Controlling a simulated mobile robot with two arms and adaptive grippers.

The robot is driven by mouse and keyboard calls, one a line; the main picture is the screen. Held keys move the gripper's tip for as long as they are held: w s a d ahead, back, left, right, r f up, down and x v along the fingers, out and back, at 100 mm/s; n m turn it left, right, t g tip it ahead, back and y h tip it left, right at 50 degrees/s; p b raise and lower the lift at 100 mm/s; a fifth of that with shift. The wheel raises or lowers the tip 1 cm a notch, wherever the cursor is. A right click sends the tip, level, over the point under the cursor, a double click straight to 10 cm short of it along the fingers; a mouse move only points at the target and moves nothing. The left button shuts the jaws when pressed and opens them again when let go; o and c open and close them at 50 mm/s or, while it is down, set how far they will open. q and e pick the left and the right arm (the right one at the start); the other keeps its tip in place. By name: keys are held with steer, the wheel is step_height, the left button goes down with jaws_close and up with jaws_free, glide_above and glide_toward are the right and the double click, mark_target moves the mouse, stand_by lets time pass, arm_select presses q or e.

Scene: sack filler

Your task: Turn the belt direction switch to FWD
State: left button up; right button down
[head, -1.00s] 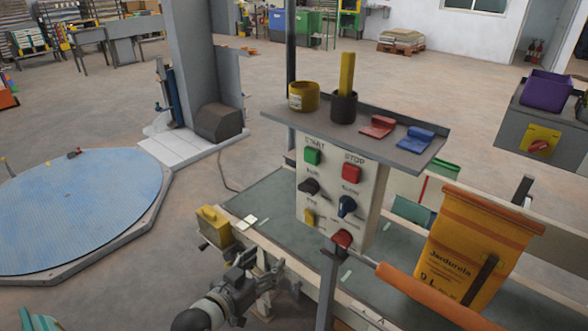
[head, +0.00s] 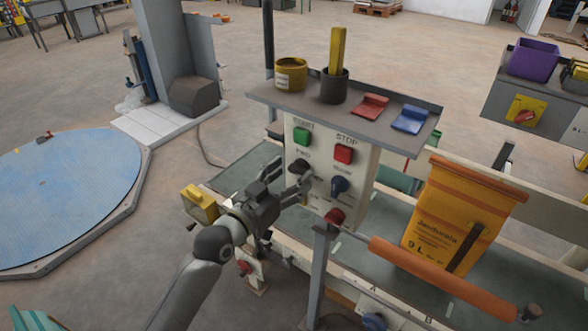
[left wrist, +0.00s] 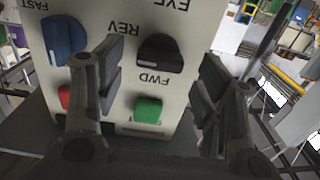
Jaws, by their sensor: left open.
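The control panel (head: 318,209) stands upright under a grey shelf. The black belt direction switch (head: 299,167) is at its left, below the green START button (head: 302,136). My left gripper (head: 303,184) is open and empty, its fingers close to the panel at the switch. In the left wrist view the panel appears upside down. The black switch (left wrist: 160,52) lies ahead between the open fingers, apart from both, with FWD (left wrist: 153,78) and REV printed beside it. I cannot tell surely which label it points at. My right gripper is out of view.
A blue knob (head: 339,186), the red STOP button (head: 344,154) and a red knob (head: 334,217) sit close by on the panel. The shelf (head: 350,111) overhangs it. A yellow box (head: 199,204) is left of the arm; an orange sack (head: 449,215) stands at right.

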arm_select(q)
steer(key=shift+x, duration=0.95)
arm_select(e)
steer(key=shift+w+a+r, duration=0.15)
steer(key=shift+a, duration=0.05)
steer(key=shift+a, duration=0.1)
arm_select(q)
steer(key=c, duration=1)
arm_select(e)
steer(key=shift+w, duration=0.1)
